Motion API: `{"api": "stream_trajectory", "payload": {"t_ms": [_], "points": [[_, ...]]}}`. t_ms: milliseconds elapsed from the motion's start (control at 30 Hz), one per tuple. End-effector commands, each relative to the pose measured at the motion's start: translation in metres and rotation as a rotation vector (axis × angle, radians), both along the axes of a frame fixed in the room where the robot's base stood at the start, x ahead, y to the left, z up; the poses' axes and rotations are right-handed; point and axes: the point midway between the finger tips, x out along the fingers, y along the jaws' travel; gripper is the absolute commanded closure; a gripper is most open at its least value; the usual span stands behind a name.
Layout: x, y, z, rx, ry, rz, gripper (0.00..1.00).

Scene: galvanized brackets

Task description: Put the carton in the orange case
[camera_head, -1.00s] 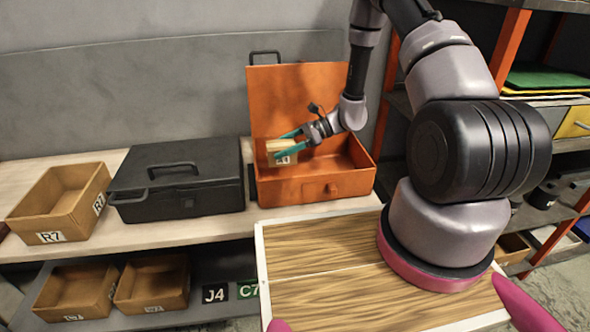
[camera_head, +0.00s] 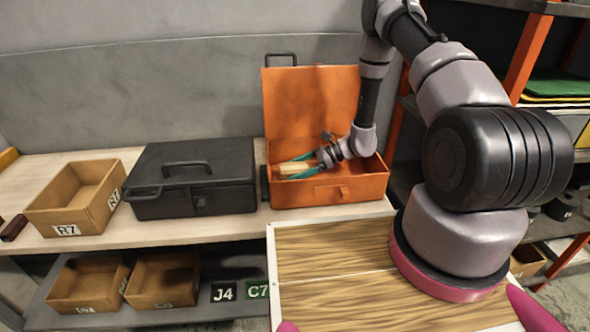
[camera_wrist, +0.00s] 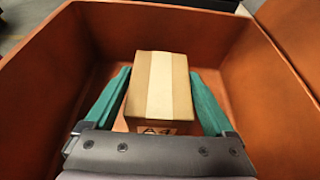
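The carton (camera_wrist: 160,90) is a small brown box with a pale tape strip and an A4 label on its near face. It sits between the two teal fingers of my gripper (camera_wrist: 160,72), whose tips lie against its sides in the wrist view. In the head view my gripper (camera_head: 297,168) reaches down inside the open orange case (camera_head: 330,193), and the carton (camera_head: 291,169) shows between its fingers. The case's lid stands up at the back. The underside of the carton is hidden, so I cannot tell whether it touches the case floor.
A closed black case (camera_head: 190,203) stands left of the orange case, with a brown bin (camera_head: 95,207) marked R7 beyond it. More bins (camera_head: 160,282) stand on the lower shelf. A shelving rack (camera_head: 518,62) rises at the right. The orange case's walls surround my gripper.

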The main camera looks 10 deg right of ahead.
Motion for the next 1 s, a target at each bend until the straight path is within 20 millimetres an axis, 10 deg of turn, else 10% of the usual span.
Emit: {"api": "stream_trajectory", "payload": {"t_ms": [367, 1000], "points": [[0.001, -0.004, 0.005, 0.000, -0.001, -0.002, 0.00], [0.000, -0.106, 0.047, 0.000, -0.001, -0.002, 0.00]]}}
